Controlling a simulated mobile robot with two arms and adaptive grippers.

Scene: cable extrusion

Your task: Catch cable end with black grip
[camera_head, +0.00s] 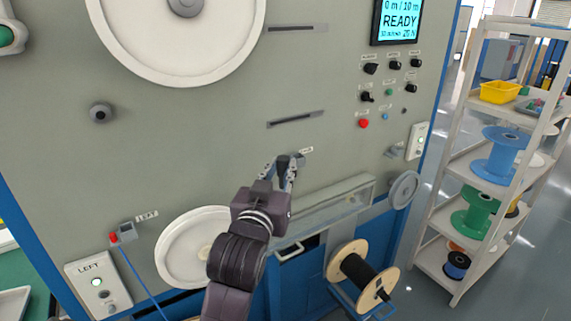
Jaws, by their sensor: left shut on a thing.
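My left gripper (284,174) is up against the grey machine panel, right of the middle of the view. Its fingers are closed around a small black grip (284,167), which they partly cover. A small metal fitting sits on the panel beside the grip, under a white label. I cannot make out a cable end there. A blue cable (142,280) runs down from a small grey and red device (122,233) at the lower left. Black cable (358,268) is wound on a wooden spool at the lower right. My right gripper is not in view.
A clear-covered trough (325,208) lies right of my gripper, with a small grey wheel (404,189) beyond it. White wheels (187,250) are on the panel. Knobs and a READY screen (399,20) are at upper right. A shelf with colored spools (499,155) stands right.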

